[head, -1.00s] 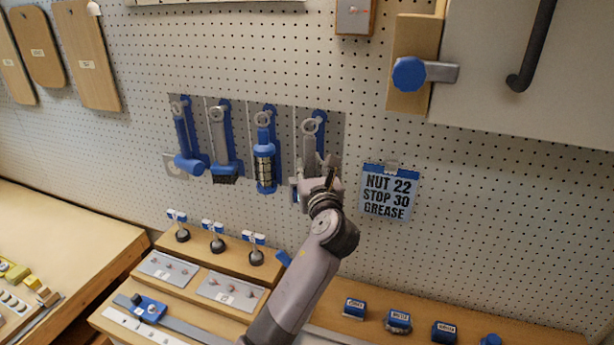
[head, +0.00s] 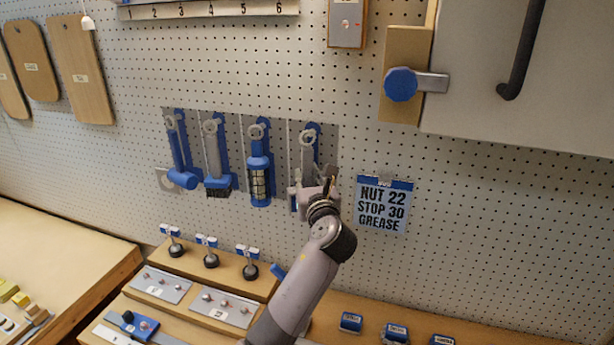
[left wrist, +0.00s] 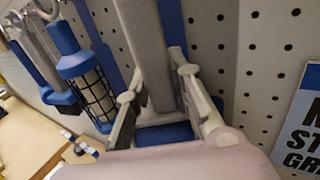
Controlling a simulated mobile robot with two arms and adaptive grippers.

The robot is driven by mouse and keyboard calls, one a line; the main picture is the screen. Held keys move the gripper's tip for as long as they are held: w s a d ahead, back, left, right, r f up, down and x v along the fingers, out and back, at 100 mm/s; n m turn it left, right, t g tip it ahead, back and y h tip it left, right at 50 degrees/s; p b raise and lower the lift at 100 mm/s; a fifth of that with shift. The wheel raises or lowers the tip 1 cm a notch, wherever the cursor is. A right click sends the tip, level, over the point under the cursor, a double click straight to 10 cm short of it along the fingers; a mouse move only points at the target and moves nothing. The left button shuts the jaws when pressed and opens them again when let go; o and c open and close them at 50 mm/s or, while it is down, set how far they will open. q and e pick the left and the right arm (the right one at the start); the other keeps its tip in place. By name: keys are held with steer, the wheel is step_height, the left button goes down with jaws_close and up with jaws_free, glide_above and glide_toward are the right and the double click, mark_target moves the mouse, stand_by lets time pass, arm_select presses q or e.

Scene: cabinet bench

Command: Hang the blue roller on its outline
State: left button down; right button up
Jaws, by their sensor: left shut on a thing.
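The blue roller (head: 307,157) hangs upright in my left gripper, in front of the rightmost panel of the pegboard. It has a grey handle with a ring at the top. In the left wrist view its grey handle (left wrist: 147,50) runs between my fingers, with a blue part (left wrist: 165,133) below. My left gripper (head: 318,190) is shut on it and hides its lower part in the head view. The blue outline (left wrist: 174,25) shows behind the handle, mostly to its right. Whether the ring is on a hook cannot be told. My right gripper is out of view.
A caged blue lamp (head: 259,180) hangs close on the left, with a brush (head: 217,170) and a blue tool (head: 179,160) beyond. A note sign (head: 383,206) is close on the right. A cabinet (head: 530,90) is at the upper right; shelves are below.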

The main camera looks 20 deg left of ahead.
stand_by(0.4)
arm_select(q)
steer(key=c, duration=1.3)
jaws_free()
steer(key=shift+c, duration=0.2)
steer(key=shift+f, duration=0.1)
